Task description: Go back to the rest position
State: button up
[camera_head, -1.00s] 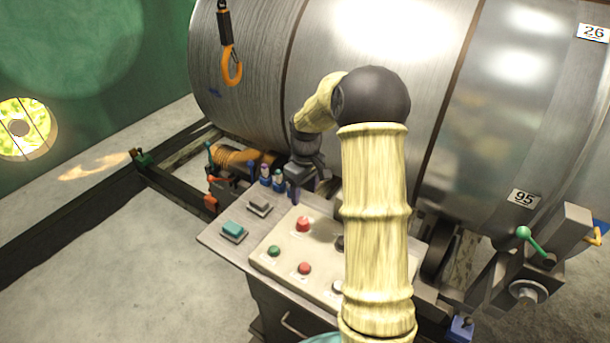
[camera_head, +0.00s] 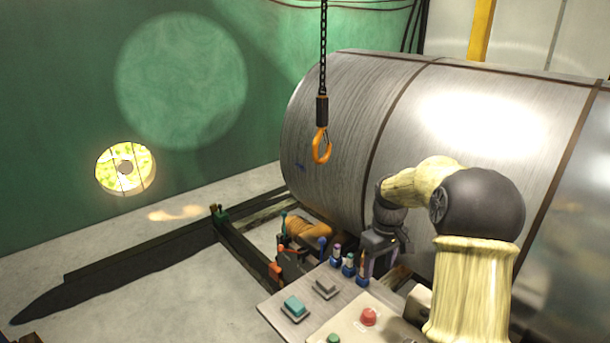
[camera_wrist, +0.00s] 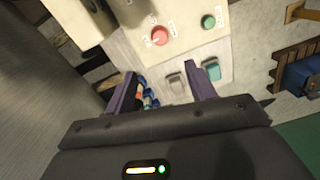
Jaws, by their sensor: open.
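My gripper (camera_wrist: 163,90) is open, with its two purple fingers apart and nothing between them. In the head view my gripper (camera_head: 372,262) points down, above the far edge of the control desk (camera_head: 268,308) and close to the large metal drum (camera_head: 345,130). In the wrist view the desk's panel (camera_wrist: 200,14) lies beyond the fingers, with a red button (camera_wrist: 160,36) and a green button (camera_wrist: 208,22). Small blue-based bottles or knobs (camera_head: 348,264) stand near the fingers; I cannot tell whether any touch.
A chain with an orange hook (camera_head: 321,147) hangs before the drum. A teal switch (camera_head: 294,306) and a grey switch (camera_head: 325,287) sit on the desk. A dark rail frame (camera_head: 235,248) runs along the floor. The floor (camera_head: 150,300) at left is mostly clear.

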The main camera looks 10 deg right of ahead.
jog(key=s+a+f+m+t, duration=0.1)
jog(key=s+a, duration=0.4)
jog(key=s, duration=0.5)
jog(key=s+a+f+m+t, duration=0.1)
jog(key=s+a+m, duration=0.2)
jog(key=s+a, duration=0.3)
jog(key=s, duration=0.4)
jog(key=shift+s+a+f+t, duration=0.15)
jog(key=shift+a+t, duration=0.15)
jog(key=shift+t, duration=0.1)
